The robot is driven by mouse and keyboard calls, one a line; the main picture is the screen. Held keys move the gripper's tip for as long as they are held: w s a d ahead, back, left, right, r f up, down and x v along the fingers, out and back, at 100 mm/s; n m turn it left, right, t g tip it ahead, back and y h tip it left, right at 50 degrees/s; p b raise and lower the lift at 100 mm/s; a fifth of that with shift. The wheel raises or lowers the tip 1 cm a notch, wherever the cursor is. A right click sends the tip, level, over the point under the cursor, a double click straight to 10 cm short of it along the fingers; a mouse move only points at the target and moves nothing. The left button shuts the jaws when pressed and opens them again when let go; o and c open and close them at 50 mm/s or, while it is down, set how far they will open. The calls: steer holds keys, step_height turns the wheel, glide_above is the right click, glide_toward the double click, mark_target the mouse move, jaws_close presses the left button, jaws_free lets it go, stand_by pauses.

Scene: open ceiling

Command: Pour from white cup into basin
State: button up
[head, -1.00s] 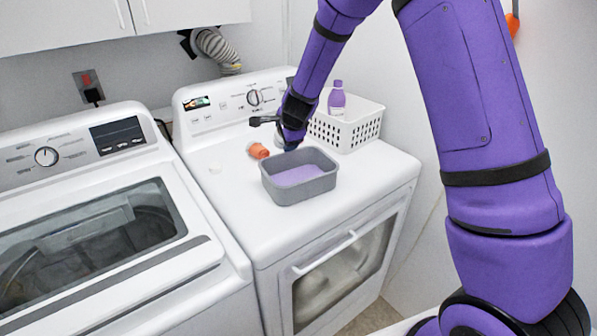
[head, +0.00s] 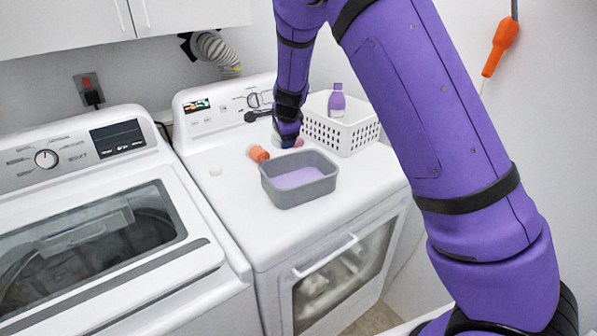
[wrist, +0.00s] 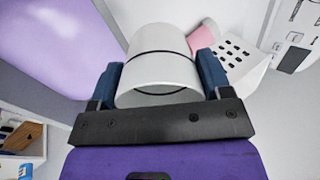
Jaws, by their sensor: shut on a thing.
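The white cup (wrist: 160,65) has a dark band and lies between my gripper's blue fingers in the wrist view. My gripper (head: 288,138) is shut on it; in the head view the cup is mostly hidden behind the gripper. The grey basin (head: 308,193) stands on the right-hand white machine, with purple liquid (head: 297,177) inside. My gripper is behind the basin's back edge, not over its middle. The basin's liquid also shows at upper left in the wrist view (wrist: 45,40). The cup's contents cannot be seen.
An orange cup (head: 259,154) lies left of my gripper. A pink thing (wrist: 202,37) is close beside the cup. A white basket (head: 343,134) with a purple bottle (head: 337,101) stands right of my gripper.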

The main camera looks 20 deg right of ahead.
mark_target(279, 138)
steer(key=shift+w+a+f+g, duration=0.15)
steer(key=shift+w+f+g, duration=0.15)
steer(key=shift+w+g, duration=0.35)
steer(key=shift+w+a+f+g+h+b, duration=0.1)
steer(key=shift+w+f+g+h+b, duration=0.1)
steer(key=shift+w+f+g+b, duration=0.3)
steer(key=shift+w+a+f+g+h+b, duration=0.1)
steer(key=shift+w+f+g+h, duration=0.1)
steer(key=shift+f+g, duration=0.4)
steer(key=shift+w+a+f+g+h, duration=0.15)
steer(key=shift+w+f+g+h, duration=0.2)
steer(key=shift+w+g, duration=0.45)
